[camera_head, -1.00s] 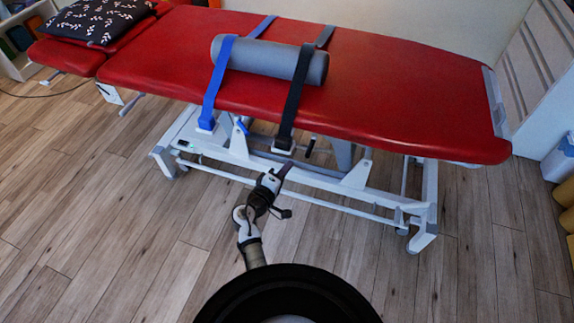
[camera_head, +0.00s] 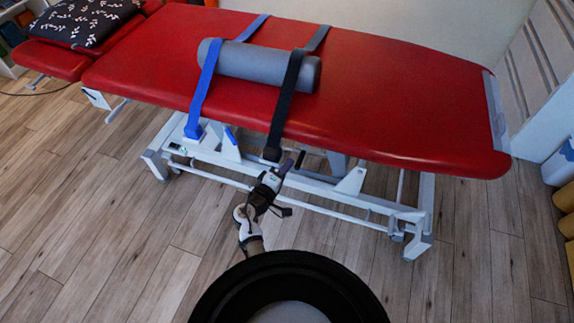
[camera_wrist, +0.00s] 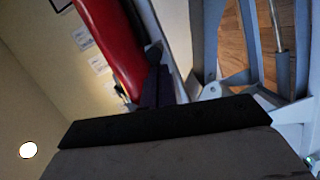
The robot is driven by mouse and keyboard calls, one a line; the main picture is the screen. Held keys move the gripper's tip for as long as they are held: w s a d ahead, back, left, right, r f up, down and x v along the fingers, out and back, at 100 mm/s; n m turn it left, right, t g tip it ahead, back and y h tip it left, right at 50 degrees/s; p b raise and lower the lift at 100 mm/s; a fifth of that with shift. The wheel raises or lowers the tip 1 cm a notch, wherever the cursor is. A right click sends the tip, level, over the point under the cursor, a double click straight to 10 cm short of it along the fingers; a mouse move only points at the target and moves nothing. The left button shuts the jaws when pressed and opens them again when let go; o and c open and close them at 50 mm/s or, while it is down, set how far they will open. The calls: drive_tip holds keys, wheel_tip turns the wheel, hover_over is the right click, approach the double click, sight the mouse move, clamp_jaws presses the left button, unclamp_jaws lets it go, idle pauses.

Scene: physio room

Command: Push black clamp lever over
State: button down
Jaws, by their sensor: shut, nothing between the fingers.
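The black clamp lever (camera_head: 300,160) is small in the head view, by the lower end of the black strap (camera_head: 288,95), on the pale frame under the table's near edge. My gripper (camera_head: 286,166) is shut and empty, with its dark fingertips just left of and below the lever in the picture. I cannot tell whether they touch it. In the wrist view my shut fingers (camera_wrist: 157,88) point up the picture towards a dark rounded end (camera_wrist: 153,52), which may be part of the lever or the strap clamp.
The red treatment table (camera_head: 400,110) carries a grey roll (camera_head: 250,65) held by the black strap and a blue strap (camera_head: 203,90). A blue lever (camera_head: 230,136) sits left of the black one. Pale frame bars (camera_head: 330,186) lie around my gripper. The near wooden floor is clear.

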drive_tip(key=shift+d, duration=0.1)
drive_tip(key=shift+s+d+n+t+y, duration=0.15)
drive_tip(key=shift+n+t+y, duration=0.15)
drive_tip(key=shift+n+y, duration=0.15)
